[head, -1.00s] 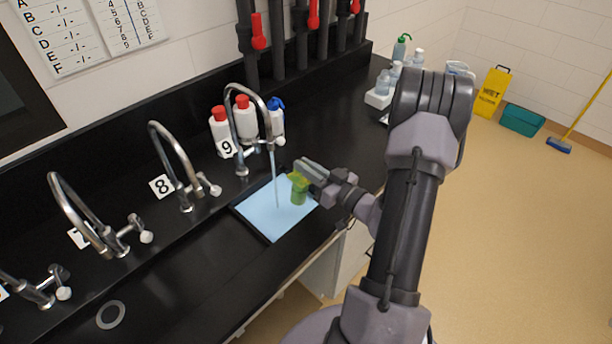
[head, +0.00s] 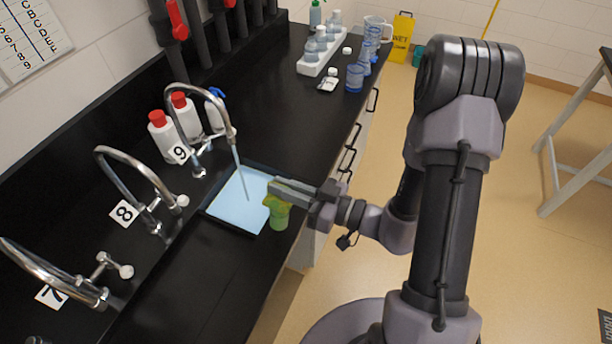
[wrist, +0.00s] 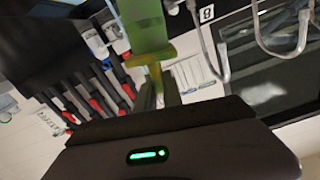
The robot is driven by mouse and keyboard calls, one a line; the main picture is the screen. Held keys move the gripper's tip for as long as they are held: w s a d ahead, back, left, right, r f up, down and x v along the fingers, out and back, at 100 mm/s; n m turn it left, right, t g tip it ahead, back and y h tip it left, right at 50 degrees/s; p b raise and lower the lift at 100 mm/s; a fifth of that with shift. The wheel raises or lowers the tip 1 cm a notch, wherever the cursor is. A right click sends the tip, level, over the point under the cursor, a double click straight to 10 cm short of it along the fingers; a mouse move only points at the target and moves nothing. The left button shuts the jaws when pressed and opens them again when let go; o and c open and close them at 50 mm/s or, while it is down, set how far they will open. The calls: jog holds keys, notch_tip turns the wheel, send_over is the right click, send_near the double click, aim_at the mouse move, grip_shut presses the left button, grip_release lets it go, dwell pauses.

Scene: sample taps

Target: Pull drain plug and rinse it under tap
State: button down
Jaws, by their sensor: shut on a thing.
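My gripper (head: 277,190) is shut on a translucent green plug (head: 279,214), holding it upright by its yellow-green top. The plug is at the front right edge of the sink (head: 222,219), apart from the water stream. In the wrist view the plug (wrist: 146,32) fills the top middle, and its far end is cut off. Tap 9 (head: 231,134) is running, and a thin water stream (head: 241,176) falls into the pale blue water in the sink. The drain opening cannot be seen.
Tap 8 (head: 128,160) and tap 7 (head: 45,270) stand to the left. Several white bottles (head: 165,137) with red or blue caps stand behind tap 9. Open floor lies to the right.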

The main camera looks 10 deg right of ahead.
jog(key=w+a+f, duration=0.1)
jog(key=w+a, duration=0.2)
jog(key=w, duration=0.3)
jog(key=w+a+f, duration=0.1)
jog(key=w+a, duration=0.2)
jog(key=w, duration=0.3)
jog(key=shift+w+f+b, duration=0.25)
jog(key=shift+f+b, duration=0.1)
jog(key=shift+d, duration=0.15)
jog(key=shift+w+d+p, duration=0.25)
jog(key=shift+d+p, duration=0.2)
jog(key=shift+p, duration=0.15)
jog(key=shift+a, duration=0.1)
jog(key=shift+s+a+p, duration=0.25)
jog(key=shift+a+p, duration=0.2)
jog(key=shift+p, duration=0.05)
jog(key=shift+d, duration=0.1)
